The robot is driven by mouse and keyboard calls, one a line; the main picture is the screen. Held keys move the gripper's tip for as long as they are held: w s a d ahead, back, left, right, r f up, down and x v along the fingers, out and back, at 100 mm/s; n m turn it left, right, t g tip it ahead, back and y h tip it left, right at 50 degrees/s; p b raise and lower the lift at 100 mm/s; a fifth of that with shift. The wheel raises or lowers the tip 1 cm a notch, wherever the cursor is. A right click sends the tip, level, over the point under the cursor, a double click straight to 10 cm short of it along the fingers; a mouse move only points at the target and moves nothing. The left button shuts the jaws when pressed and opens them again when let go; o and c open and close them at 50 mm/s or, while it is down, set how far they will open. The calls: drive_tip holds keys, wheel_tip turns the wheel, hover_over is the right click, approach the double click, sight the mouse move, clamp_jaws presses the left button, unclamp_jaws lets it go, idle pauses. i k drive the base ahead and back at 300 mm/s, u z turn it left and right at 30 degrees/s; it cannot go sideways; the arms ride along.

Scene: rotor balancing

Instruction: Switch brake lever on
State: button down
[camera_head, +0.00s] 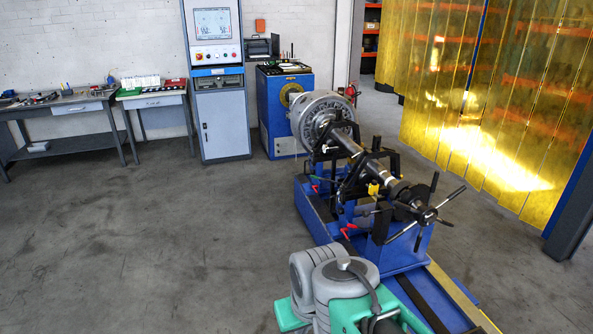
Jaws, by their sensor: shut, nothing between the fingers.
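The blue balancing machine (325,228) stands right of the middle on the floor, carrying a grey rotor (318,112) on a long dark shaft (352,147). At its near end is a black spoked hand wheel (427,215), with an upright black lever (434,184) behind it. Small red handles (348,230) sit along the left side of the machine, and a yellow part (374,189) is near its middle. I cannot tell which of these is the brake lever, or its position. My arm shows folded at the bottom; my gripper is not visible.
A control cabinet (219,113) with a screen stands at the back wall, beside a blue drive unit (286,115). Workbenches (62,113) line the left wall. Yellow strip curtains (490,80) hang at the right. The floor left of the machine is clear.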

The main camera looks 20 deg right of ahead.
sight(369, 229)
drive_tip(key=z, duration=0.15)
drive_tip(key=i, duration=1.85)
drive_tip(key=z, duration=0.1)
